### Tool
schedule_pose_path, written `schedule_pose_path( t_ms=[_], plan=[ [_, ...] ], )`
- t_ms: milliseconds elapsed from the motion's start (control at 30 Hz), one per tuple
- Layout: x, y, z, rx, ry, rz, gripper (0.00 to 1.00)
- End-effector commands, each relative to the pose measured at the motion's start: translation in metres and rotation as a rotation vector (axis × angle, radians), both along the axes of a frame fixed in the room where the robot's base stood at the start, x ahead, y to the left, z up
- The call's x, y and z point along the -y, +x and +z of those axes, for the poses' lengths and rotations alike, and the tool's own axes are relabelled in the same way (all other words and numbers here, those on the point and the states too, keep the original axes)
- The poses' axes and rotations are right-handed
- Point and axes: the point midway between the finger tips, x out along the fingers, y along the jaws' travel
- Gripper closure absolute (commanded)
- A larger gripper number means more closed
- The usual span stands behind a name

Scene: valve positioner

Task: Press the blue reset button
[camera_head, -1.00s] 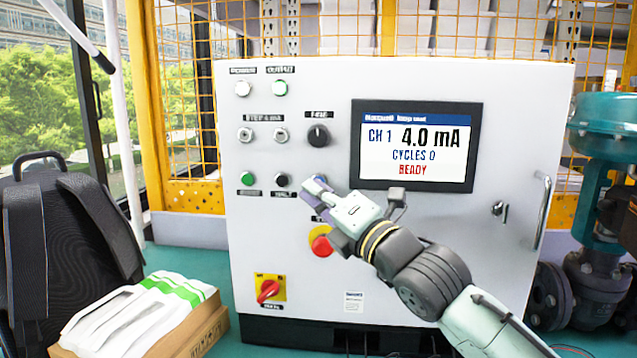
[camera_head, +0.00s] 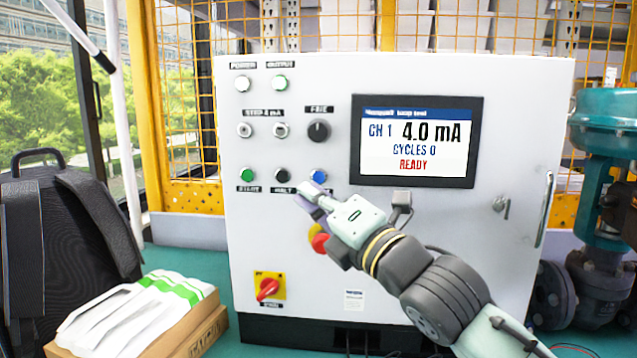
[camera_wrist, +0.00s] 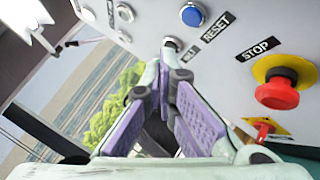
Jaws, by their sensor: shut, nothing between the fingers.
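The blue reset button (camera_head: 318,176) is on the white control panel (camera_head: 420,230), at the right end of the row with the green and black buttons. It also shows in the wrist view (camera_wrist: 192,15), beside the RESET label. My gripper (camera_head: 306,194) is shut and empty, with its purple-padded fingers close together. In the head view its tips appear just below and left of the blue button. In the wrist view the fingertips (camera_wrist: 170,68) point toward the black button (camera_wrist: 172,43), and the blue button lies up and to the right of them. I see no contact with the blue button.
A red stop button (camera_head: 320,243) on yellow sits below the reset button, partly behind my gripper. The screen (camera_head: 415,142) reads CH 1, 4.0 mA, CYCLES 0, READY. A red rotary switch (camera_head: 268,288) is lower left. A teal valve (camera_head: 605,130) stands at right.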

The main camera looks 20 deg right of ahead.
Motion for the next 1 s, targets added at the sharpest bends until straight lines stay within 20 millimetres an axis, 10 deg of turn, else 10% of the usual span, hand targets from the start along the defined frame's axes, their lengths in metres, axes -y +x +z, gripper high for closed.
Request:
schedule_pose_path(
  t_ms=[833,1000],
  plan=[
    [-0.008,-0.019,0.000,0.001,-0.001,0.000,1.00],
    [-0.051,-0.015,0.019,0.041,0.008,0.085,1.00]
  ],
)
